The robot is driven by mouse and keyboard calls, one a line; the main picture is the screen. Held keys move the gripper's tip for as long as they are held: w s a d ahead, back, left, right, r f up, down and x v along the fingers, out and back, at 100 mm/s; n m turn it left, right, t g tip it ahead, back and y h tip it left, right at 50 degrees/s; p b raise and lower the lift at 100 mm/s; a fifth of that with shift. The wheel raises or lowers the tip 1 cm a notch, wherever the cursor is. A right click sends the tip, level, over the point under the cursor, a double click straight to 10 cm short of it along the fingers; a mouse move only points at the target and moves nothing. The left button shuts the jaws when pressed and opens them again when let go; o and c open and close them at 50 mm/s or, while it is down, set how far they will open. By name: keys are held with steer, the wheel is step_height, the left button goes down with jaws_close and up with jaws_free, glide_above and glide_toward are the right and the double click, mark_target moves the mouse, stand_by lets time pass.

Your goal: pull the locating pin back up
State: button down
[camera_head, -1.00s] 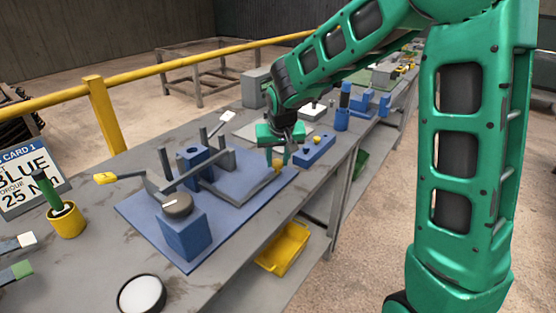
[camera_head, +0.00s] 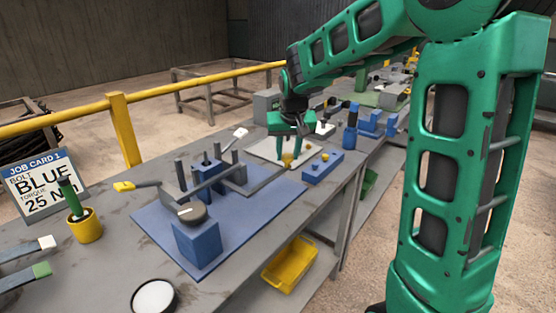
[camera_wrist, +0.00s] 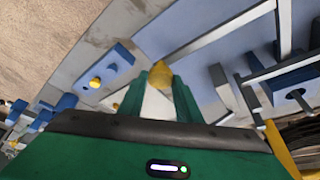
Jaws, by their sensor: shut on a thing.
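My gripper (camera_head: 291,155) is shut on a small yellow-topped piece, which looks like the locating pin (camera_head: 287,159). Its yellow, pointed end also shows between the fingers in the wrist view (camera_wrist: 161,73). The rest of the pin is hidden by the fingers. The gripper is above the far right end of the blue base plate (camera_head: 240,227), beside the end of a grey bar. The plate carries a grey bar frame (camera_head: 262,187), upright posts and a blue block (camera_head: 197,243) with a round grey top. I cannot tell whether the pin's lower end is clear of the plate.
A yellow cup (camera_head: 86,230), a job card (camera_head: 42,186) and a white-topped round tin (camera_head: 154,296) stand at left and front. A yellow bin (camera_head: 290,264) sits below.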

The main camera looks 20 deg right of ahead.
steer(key=shift+w+r, duration=0.25)
steer(key=shift+r, duration=0.1)
steer(key=c, duration=1.3)
jaws_free()
steer(key=shift+s+a+r, duration=0.1)
steer(key=shift+f, duration=0.2)
steer(key=shift+s+r, duration=0.1)
steer(key=v, duration=1)
steer(key=shift+r, duration=0.2)
steer(key=shift+s, duration=0.15)
